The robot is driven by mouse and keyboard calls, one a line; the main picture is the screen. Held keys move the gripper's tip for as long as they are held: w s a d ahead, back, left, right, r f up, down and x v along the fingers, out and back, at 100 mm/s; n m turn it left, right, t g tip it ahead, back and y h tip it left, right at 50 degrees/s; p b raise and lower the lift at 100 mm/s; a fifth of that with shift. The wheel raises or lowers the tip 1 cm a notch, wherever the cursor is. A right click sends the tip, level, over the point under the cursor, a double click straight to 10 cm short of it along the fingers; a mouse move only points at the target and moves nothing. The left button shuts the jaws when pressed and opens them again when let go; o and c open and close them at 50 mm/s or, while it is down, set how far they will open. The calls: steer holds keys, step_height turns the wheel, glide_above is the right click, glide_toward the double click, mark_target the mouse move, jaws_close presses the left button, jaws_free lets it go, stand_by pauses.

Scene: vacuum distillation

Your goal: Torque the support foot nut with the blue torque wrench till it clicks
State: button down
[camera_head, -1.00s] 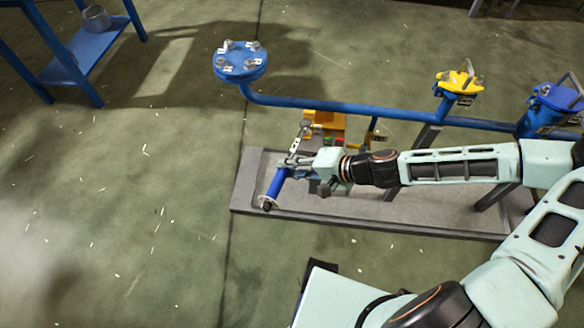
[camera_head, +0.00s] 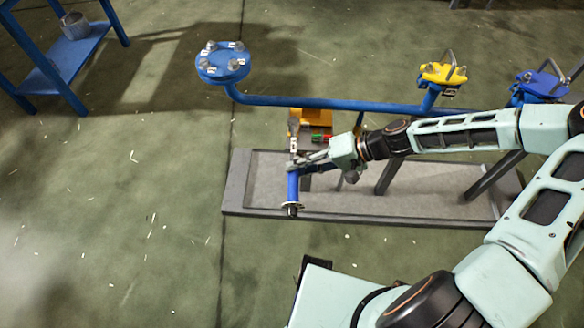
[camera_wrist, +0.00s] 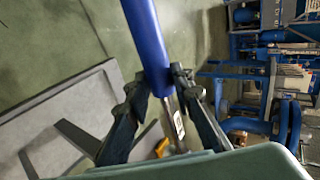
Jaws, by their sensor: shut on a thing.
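The blue torque wrench (camera_head: 293,188) is in my gripper (camera_head: 303,163), over the left end of the grey tray. In the head view its blue handle points toward the near side, and its metal end points away toward the yellow block. In the wrist view the blue handle (camera_wrist: 148,40) passes between both fingers of my gripper (camera_wrist: 160,82), which are shut on it. The metal shank (camera_wrist: 176,120) shows below the fingers. I cannot make out the support foot nut or whether the wrench head touches anything.
The grey tray (camera_head: 237,190) lies on the floor under the blue pipe (camera_head: 330,103). The pipe carries a bolted blue flange (camera_head: 222,66) and a yellow cap (camera_head: 442,74). A yellow block (camera_head: 312,118) sits behind the tray. The floor on the left is clear up to a blue table (camera_head: 62,67).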

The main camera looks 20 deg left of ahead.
steer(key=w+d+n+g+h+b, duration=0.5)
steer(key=w+d+n+g+b, duration=0.1)
steer(key=w+d+n+b, duration=0.3)
steer(key=shift+w+d+g, duration=0.15)
steer(key=shift+g, duration=0.25)
stand_by(1.1)
steer(key=shift+r, duration=0.2)
